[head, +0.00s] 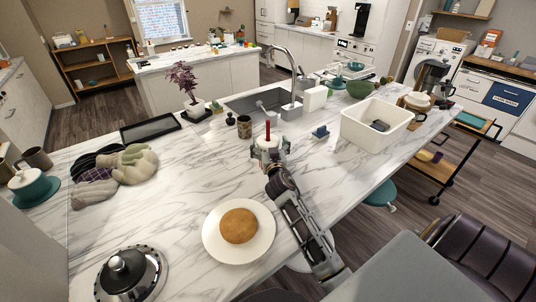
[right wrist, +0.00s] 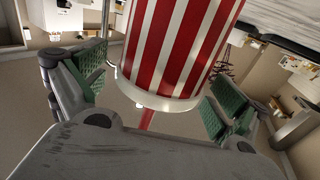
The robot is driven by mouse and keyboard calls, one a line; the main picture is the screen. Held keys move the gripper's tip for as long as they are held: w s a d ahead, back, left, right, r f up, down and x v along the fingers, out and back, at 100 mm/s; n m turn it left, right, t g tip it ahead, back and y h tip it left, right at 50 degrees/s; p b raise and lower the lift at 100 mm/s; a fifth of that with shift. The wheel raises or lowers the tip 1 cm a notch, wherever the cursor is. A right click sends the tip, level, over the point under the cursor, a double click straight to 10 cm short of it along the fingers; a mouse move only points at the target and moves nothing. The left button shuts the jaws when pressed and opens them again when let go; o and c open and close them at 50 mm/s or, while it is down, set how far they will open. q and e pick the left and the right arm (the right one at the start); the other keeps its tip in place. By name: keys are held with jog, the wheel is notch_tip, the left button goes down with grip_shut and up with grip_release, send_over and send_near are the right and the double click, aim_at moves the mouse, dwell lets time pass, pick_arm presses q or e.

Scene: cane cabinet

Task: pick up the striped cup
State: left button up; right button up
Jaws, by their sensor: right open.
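The red-and-white striped cup (right wrist: 180,45) fills the upper middle of the right wrist view, with a white rim and a red straw. In the head view its pale top (head: 266,141) and upright red straw show on the marble counter, with the gripper hiding much of its body. My right gripper (head: 268,152) is open at the cup. In the wrist view its green-padded fingers (right wrist: 150,95) stand on either side of the cup, with visible gaps. My left gripper is not in view.
A brown patterned cup (head: 244,127) stands left of the striped cup, and a blue item (head: 321,132) lies to its right. A white basin (head: 353,128) stands farther right. A plate (head: 211,238) with a bun and a metal lid (head: 146,272) are nearer.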

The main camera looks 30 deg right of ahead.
jog(key=shift+x, duration=1)
jog(key=c, duration=1.5)
jog(key=shift+r, duration=0.15)
jog(key=shift+r, duration=4.9)
